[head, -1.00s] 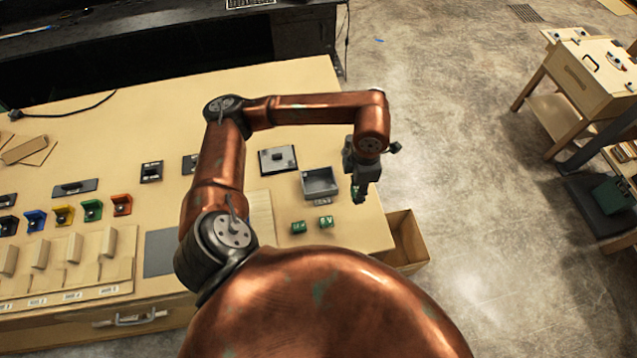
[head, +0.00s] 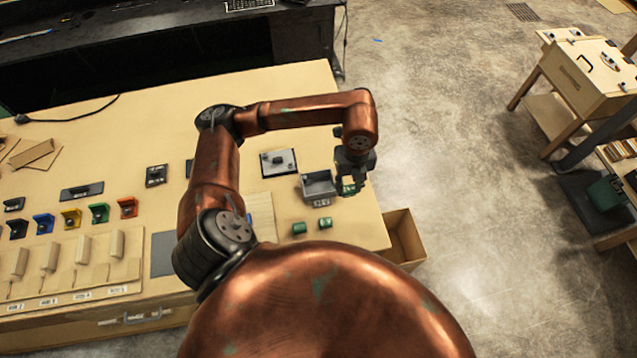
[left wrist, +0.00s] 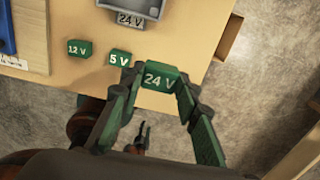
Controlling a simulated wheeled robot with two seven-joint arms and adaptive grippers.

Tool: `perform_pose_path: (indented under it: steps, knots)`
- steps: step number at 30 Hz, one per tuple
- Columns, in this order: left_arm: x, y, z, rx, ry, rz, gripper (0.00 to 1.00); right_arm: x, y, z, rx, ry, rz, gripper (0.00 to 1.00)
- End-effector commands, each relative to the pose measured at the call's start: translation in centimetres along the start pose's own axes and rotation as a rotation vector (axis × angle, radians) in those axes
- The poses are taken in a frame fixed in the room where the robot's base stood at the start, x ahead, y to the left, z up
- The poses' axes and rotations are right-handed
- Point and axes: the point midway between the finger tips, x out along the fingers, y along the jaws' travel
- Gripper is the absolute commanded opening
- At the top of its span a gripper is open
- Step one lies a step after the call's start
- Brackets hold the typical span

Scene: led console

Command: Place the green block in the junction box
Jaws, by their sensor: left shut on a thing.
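My left gripper (head: 350,186) is shut on a green block marked 24 V (left wrist: 160,79), which also shows in the head view (head: 347,189). It holds the block just right of the grey open-topped junction box (head: 319,188). The box carries a 24 V label, and its near edge shows in the left wrist view (left wrist: 140,7). Two other green blocks, marked 12 V (left wrist: 78,48) and 5 V (left wrist: 120,58), sit on the table in front of the box. A dark forked shape in the left wrist view may be my right gripper (left wrist: 143,133); its opening is unclear.
A grey plate with a knob (head: 279,162) lies left of the box. Coloured brackets and wooden pieces fill the table's left side. An open wooden bin (head: 403,238) stands beyond the table's right edge.

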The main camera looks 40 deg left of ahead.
Motion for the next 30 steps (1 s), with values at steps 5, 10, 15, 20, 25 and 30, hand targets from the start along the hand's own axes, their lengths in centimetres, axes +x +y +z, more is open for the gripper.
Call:
perform_pose_path:
  steps: [5,10,15,20,25,30]
  knots:
    - [1.6,2.7,3.6,-0.007,0.0,0.007,0.07,-1.5,0.1,-0.2,0.0,0.0,0.001,0.4]
    - [3.8,4.7,6.5,-0.003,0.002,0.006,0.07,-2.7,0.1,-0.1,0.0,-0.002,0.0,0.4]
    - [6.6,5.9,8.3,-0.001,0.002,0.004,0.07,-3.4,0.1,-0.1,0.0,-0.003,0.0,0.4]
    - [7.9,6.3,9.2,0.003,0.0,0.0,0.07,-3.7,0.1,-0.1,0.0,-0.003,0.0,0.4]
    - [8.8,6.8,9.8,0.001,0.001,0.003,0.07,-4.0,0.1,-0.1,0.0,-0.004,0.0,0.4]
    - [11.1,6.9,9.8,0.002,0.003,0.001,0.07,-5.4,0.1,-0.3,0.0,-0.003,0.0,0.4]
